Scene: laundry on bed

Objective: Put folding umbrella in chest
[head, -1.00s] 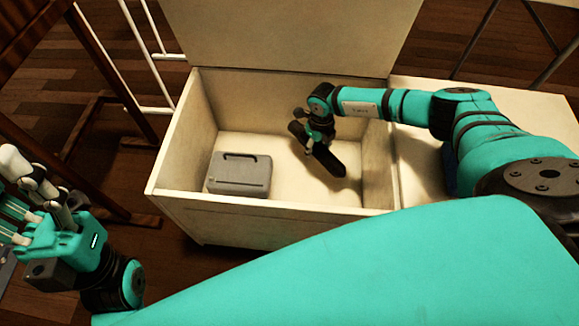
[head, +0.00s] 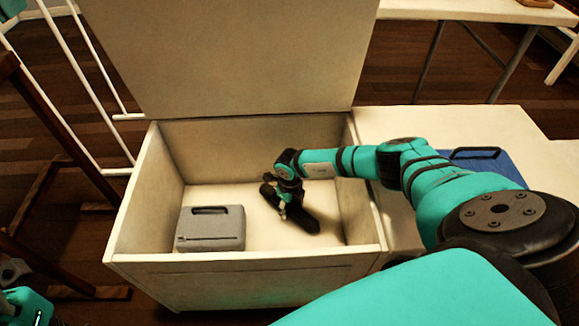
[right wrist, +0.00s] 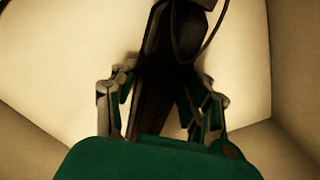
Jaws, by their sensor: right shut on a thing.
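The folding umbrella (head: 302,220) is black and lies at a slant inside the chest, low over its floor. My right gripper (head: 284,207) reaches down into the chest (head: 245,272) and is shut on the umbrella. In the right wrist view the dark umbrella (right wrist: 160,85) runs between the two fingers (right wrist: 164,100). I cannot tell whether it touches the floor. The chest is cream-coloured with its lid (head: 225,55) standing open. My left gripper (head: 14,270) is mostly cut off at the lower left edge, so its fingers cannot be judged.
A grey box-like case (head: 210,228) sits in the left part of the chest. A blue item (head: 485,165) lies on the pale surface right of the chest, behind my right arm. A wooden frame (head: 50,130) and white rails stand at the left. Chest floor between case and umbrella is clear.

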